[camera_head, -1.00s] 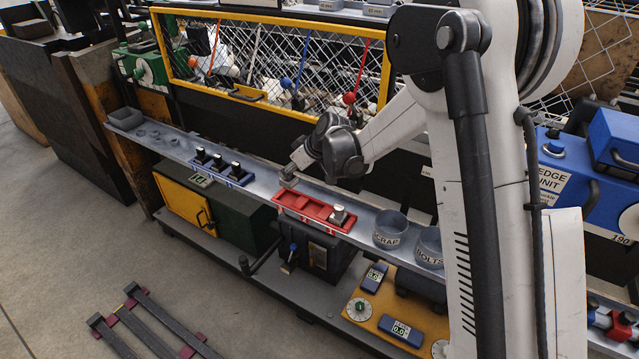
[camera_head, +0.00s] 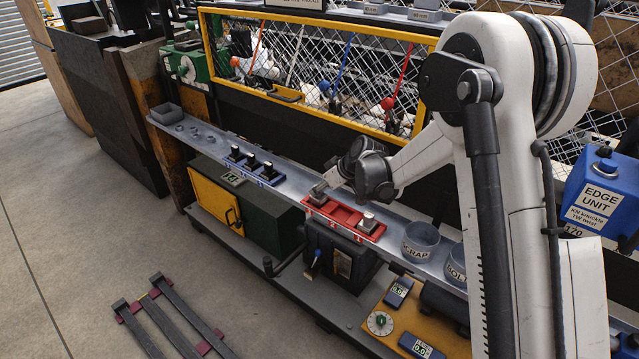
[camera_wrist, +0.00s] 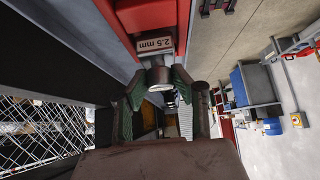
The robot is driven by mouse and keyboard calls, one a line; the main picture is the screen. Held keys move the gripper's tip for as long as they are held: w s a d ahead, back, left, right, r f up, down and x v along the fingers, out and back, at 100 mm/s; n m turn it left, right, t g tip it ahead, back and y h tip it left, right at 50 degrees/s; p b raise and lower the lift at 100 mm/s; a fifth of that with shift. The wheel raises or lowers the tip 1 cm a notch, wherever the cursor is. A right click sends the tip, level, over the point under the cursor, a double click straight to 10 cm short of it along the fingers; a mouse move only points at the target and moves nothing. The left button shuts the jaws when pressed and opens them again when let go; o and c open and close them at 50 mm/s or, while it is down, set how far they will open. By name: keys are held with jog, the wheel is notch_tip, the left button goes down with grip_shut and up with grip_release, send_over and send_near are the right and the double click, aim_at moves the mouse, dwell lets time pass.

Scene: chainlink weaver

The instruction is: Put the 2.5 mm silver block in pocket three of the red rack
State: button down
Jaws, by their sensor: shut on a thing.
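The red rack (camera_head: 345,217) sits on the grey shelf in the head view; its red edge (camera_wrist: 150,14) shows at the top of the wrist view. My gripper (camera_wrist: 159,78) is shut on the knob of the silver block labelled 2.5 mm (camera_wrist: 155,45). In the head view my gripper (camera_head: 322,188) and the held block (camera_head: 317,199) are at the rack's left end. The block looks close to or touching the rack; I cannot tell how deep it sits. A second silver block (camera_head: 368,221) stands at the rack's right end. The middle of the rack looks empty.
A blue rack (camera_head: 255,171) with several dark blocks stands left on the shelf. The scrap cup (camera_head: 420,241) and bolts cup (camera_head: 457,265) stand to the right. A yellow-framed chain-link panel (camera_head: 320,70) rises behind the shelf.

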jog(key=shift+f, duration=0.5)
jog(key=shift+b, duration=0.3)
jog(key=shift+r, duration=0.1)
jog(key=c, duration=1.3)
grip_release()
jog(key=shift+c, duration=0.2)
jog(key=v, duration=1.2)
